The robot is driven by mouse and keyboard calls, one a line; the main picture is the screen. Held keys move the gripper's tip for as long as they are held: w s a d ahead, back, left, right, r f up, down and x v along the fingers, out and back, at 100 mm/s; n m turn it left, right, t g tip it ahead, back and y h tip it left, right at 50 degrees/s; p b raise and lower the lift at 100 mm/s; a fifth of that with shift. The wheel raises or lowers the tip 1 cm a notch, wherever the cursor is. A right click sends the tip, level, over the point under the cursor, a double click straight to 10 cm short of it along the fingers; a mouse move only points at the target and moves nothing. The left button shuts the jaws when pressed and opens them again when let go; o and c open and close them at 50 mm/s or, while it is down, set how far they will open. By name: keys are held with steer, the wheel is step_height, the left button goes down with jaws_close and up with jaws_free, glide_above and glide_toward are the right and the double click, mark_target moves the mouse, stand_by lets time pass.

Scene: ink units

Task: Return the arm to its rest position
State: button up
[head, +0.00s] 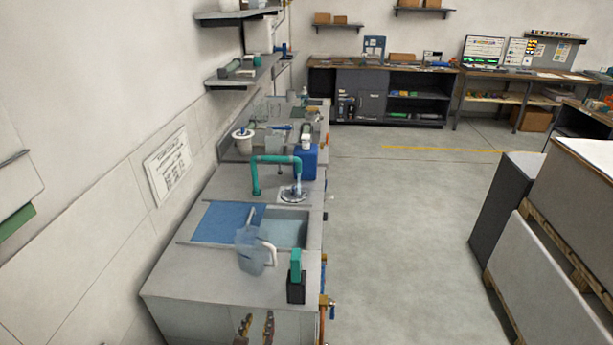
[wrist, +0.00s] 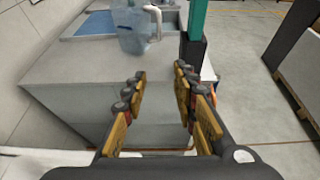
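My gripper shows at the bottom of the head view (head: 254,326), low in front of the near end of the grey counter (head: 185,277). In the wrist view my gripper (wrist: 158,100) has its two fingers well apart, with only the counter's front visible between them. It is open and empty. The rest of my arm is out of the head view.
A clear pitcher (head: 250,255) stands on the counter by the sink (head: 288,232). A black holder with a teal item (head: 296,280) is at the near right corner. A teal faucet (head: 257,175) and blue container (head: 306,162) stand behind. The floor right (head: 400,230) is clear.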

steer(key=s+d+m+g+h, duration=0.3)
steer(key=s+d+m+g, duration=0.75)
steer(key=d+m, duration=0.8)
steer(key=s+d+r+m+t+y, duration=0.2)
steer(key=s+d+r+m+y, duration=0.1)
steer(key=d+r+m, duration=0.9)
step_height(320, 180, up, 3)
steer(key=m, duration=0.5)
steer(key=shift+s+y, duration=0.35)
steer(key=shift+y, duration=0.05)
steer(key=shift+a+t, duration=0.15)
steer(key=shift+t, duration=0.1)
